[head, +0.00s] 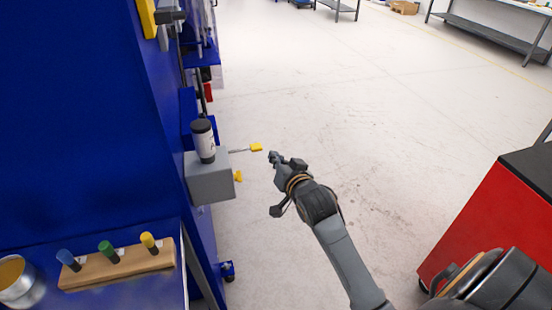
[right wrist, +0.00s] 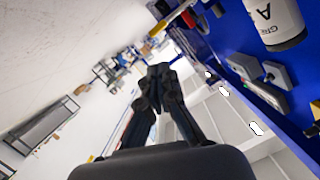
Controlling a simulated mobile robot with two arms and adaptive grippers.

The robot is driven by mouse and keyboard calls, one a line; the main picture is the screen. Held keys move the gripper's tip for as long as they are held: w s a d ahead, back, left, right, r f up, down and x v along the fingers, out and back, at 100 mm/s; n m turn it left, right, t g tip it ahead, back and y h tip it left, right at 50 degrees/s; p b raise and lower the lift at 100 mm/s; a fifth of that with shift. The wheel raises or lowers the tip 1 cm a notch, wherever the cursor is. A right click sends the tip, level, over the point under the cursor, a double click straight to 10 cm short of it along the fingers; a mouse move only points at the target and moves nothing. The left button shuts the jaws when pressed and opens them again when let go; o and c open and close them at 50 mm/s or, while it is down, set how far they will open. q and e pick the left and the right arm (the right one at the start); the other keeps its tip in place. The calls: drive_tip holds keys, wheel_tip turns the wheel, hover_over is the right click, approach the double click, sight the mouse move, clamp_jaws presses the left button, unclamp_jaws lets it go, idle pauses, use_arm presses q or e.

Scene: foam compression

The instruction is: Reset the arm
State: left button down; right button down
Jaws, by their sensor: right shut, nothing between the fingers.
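My right gripper (head: 273,157) is shut and empty, held out in free air over the floor. It is just right of a grey box (head: 210,180) on the side of the blue cabinet (head: 80,110). A gap shows between the fingertips and the box's yellow-tipped lever (head: 256,147). In the right wrist view the fingertips (right wrist: 160,72) of my right gripper meet with nothing between them. My left gripper is out of view.
A black-and-white bottle (head: 203,140) stands on the grey box. A wooden block (head: 120,266) with blue, green and yellow pieces and a metal can (head: 16,280) are at lower left. A red cart (head: 495,220) stands right. Open floor (head: 370,110) lies ahead.

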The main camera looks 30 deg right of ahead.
drive_tip(key=shift+f, duration=0.1)
idle(0.4)
drive_tip(key=s+a+f+n+g+y, duration=0.1)
drive_tip(key=s+f+g, duration=0.1)
drive_tip(key=f, duration=0.9)
drive_tip(key=s+a+f+n+g, duration=0.1)
drive_tip(key=s+a+f+g, duration=0.1)
drive_tip(key=f, duration=0.9)
drive_tip(key=s+a+f+n+g, duration=0.1)
drive_tip(key=s+f+g, duration=0.1)
drive_tip(key=s+f, duration=0.45)
drive_tip(key=s+a+f+n+g, duration=0.1)
drive_tip(key=s+f, duration=0.2)
drive_tip(key=f, duration=0.7)
drive_tip(key=s+a+f+n+g, duration=0.1)
drive_tip(key=s+f, duration=0.5)
drive_tip(key=s, duration=0.6)
drive_tip(key=s+a+f+n+g+y, duration=0.1)
drive_tip(key=s+f, duration=0.5)
drive_tip(key=s, duration=0.6)
drive_tip(key=s+a+f+n+g, duration=0.1)
drive_tip(key=s+f+n+g, duration=0.2)
drive_tip(key=s, duration=0.9)
wheel_tip(320, 180, down, 4)
drive_tip(key=shift+a+f+g, duration=0.1)
drive_tip(key=shift+a+g, duration=0.15)
drive_tip(key=shift+g, duration=0.85)
